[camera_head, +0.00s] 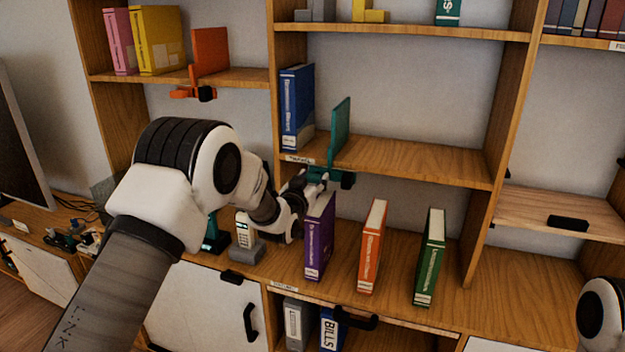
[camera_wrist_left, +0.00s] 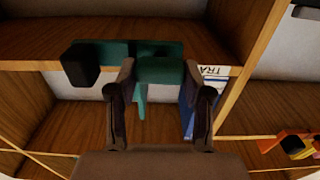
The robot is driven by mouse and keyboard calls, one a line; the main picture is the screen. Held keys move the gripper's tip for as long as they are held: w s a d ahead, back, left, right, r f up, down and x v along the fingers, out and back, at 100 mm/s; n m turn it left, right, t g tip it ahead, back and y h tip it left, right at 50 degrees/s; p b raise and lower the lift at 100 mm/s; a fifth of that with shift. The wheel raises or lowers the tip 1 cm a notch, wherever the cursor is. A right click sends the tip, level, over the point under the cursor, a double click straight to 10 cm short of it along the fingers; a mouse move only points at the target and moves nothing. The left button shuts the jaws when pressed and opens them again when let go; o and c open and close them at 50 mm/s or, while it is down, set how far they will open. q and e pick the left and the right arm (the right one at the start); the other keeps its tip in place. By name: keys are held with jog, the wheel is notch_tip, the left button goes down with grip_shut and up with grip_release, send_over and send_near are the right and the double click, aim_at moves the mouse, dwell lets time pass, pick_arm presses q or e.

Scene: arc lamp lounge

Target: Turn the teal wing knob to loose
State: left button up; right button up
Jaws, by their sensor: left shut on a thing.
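A teal divider plate (camera_head: 340,124) stands on the middle shelf, with its teal clamp (camera_head: 336,174) at the shelf's front edge. My left gripper (camera_head: 312,180) reaches up to this clamp from the lower left. In the left wrist view the teal wing knob (camera_wrist_left: 160,71) sits between the two fingers of my left gripper (camera_wrist_left: 160,85), which is shut on it. The teal clamp bar (camera_wrist_left: 115,48) runs behind the knob, with a black block (camera_wrist_left: 80,64) at its left end. In the head view the knob is mostly hidden by the fingers.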

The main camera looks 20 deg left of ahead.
pick_arm(q)
jog(key=shift+f+m+b, duration=0.15)
jog(key=shift+m+b, duration=1.2)
jog(key=shift+m, duration=0.25)
jog(key=m+b, duration=0.3)
jog(key=m, duration=0.2)
jog(key=shift+d, duration=0.15)
jog(key=m+b, duration=0.3)
jog(key=m, duration=0.2)
jog(key=shift+d+f, duration=0.1)
jog(key=m+b, duration=0.2)
jog(key=m, duration=0.2)
jog(key=shift+m, duration=0.4)
jog(key=o, duration=1.2)
jog(key=shift+c, duration=0.2)
